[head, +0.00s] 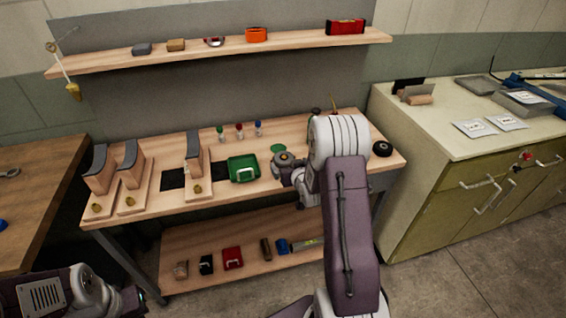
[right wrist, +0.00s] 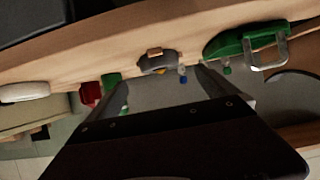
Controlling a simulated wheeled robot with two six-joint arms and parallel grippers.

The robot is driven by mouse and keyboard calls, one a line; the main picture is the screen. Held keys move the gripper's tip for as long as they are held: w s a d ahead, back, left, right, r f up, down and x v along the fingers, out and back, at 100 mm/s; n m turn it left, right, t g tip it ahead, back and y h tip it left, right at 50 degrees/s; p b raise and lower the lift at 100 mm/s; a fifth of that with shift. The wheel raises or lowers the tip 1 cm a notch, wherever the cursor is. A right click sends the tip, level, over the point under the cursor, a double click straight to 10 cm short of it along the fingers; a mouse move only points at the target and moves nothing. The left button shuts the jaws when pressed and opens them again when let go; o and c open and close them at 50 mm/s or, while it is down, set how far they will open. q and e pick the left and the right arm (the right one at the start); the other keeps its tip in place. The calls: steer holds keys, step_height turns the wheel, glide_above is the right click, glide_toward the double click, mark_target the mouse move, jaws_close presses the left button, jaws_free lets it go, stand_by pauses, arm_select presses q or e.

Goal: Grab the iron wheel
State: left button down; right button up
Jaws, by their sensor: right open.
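No thing in view is clearly an iron wheel. A small black round thing (head: 382,148) lies at the right end of the bench in the head view; I cannot tell its material. In the right wrist view, a grey rounded thing with a tan piece on top (right wrist: 158,62) lies on the wood beyond my right gripper (right wrist: 160,82). The gripper is open, with no held thing visible, right of the green tray (head: 243,168) in the head view. My arm hides part of the bench. My left gripper (head: 136,298) is low at the left; its jaws are unclear.
Wooden stands with dark curved tops (head: 98,172) occupy the bench's left side. Small bottles with coloured caps (head: 239,131) stand behind the tray. A shelf (head: 290,43) hangs above; a lower shelf (head: 210,270) holds several items. A cabinet (head: 440,150) is at right.

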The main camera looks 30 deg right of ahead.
mark_target(284, 158)
steer(key=x, duration=0.2)
steer(key=shift+w+f, duration=0.15)
steer(key=shift+w, duration=0.1)
steer(key=x, duration=0.4)
steer(key=shift+w+d, duration=0.15)
steer(key=shift+w, duration=0.3)
steer(key=shift+s, duration=0.1)
steer(key=shift+c, duration=1.2)
jaws_close()
steer(key=shift+r, duration=0.25)
